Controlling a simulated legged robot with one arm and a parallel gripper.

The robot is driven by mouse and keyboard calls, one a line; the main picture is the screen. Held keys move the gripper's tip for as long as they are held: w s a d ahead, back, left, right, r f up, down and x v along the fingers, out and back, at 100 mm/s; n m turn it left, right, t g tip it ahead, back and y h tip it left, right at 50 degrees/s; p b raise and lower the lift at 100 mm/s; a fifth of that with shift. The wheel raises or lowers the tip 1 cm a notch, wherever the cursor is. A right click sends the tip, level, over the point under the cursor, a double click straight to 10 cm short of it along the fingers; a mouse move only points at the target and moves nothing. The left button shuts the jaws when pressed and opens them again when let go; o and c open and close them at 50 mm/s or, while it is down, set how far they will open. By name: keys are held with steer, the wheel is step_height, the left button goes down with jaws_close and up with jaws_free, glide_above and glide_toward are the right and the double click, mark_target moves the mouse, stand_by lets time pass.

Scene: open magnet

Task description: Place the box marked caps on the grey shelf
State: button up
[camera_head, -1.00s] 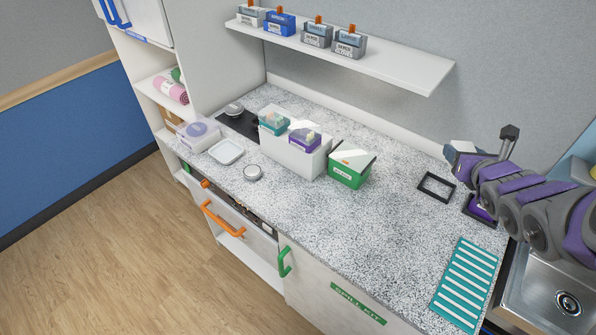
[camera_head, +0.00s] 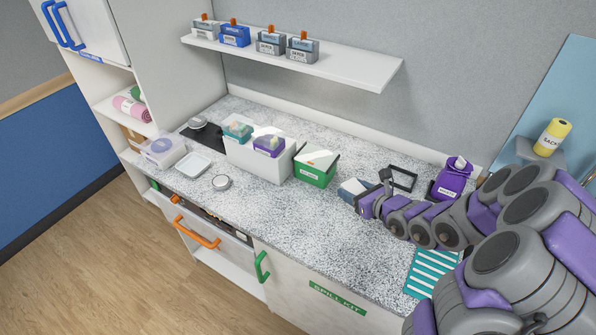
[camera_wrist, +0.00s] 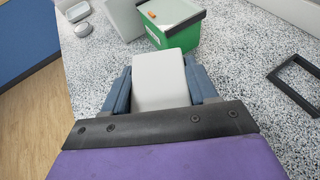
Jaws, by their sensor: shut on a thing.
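My gripper (camera_head: 356,190) is over the speckled counter, right of the green box. In the wrist view, its two blue fingers (camera_wrist: 160,84) are shut on a plain pale box (camera_wrist: 161,72). No marking shows on the faces I see, so I cannot read whether it says caps. The held box is a small pale shape in the head view (camera_head: 350,186). A small grey shelf (camera_head: 540,153) at the right carries a yellow bottle (camera_head: 553,137). A long pale wall shelf (camera_head: 350,72) holds several small labelled boxes at its left part; its right part is bare.
A green box (camera_head: 316,172) and a white bin (camera_head: 262,162) with smaller boxes stand left of my gripper. The front counter is clear.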

steer(key=shift+n+g+y, duration=0.3)
steer(key=shift+n+y, duration=0.1)
steer(key=shift+y, duration=0.1)
steer(key=s+f, duration=0.2)
steer(key=f, duration=0.1)
steer(key=s+d+f, duration=0.1)
steer(key=s+f, duration=0.1)
steer(key=shift+f, duration=0.2)
steer(key=shift+w+f, duration=0.1)
steer(key=shift+f, duration=0.05)
steer(key=w, duration=0.5)
steer(key=w+d+f, duration=0.1)
steer(key=w, duration=0.9)
steer(key=shift+d+f, duration=0.2)
steer(key=shift+d, duration=0.15)
steer(key=shift+w+f, duration=0.25)
step_height(320, 180, down, 3)
steer(key=shift+f+b, duration=0.1)
steer(key=shift+b, duration=0.55)
steer(key=o, duration=1.2)
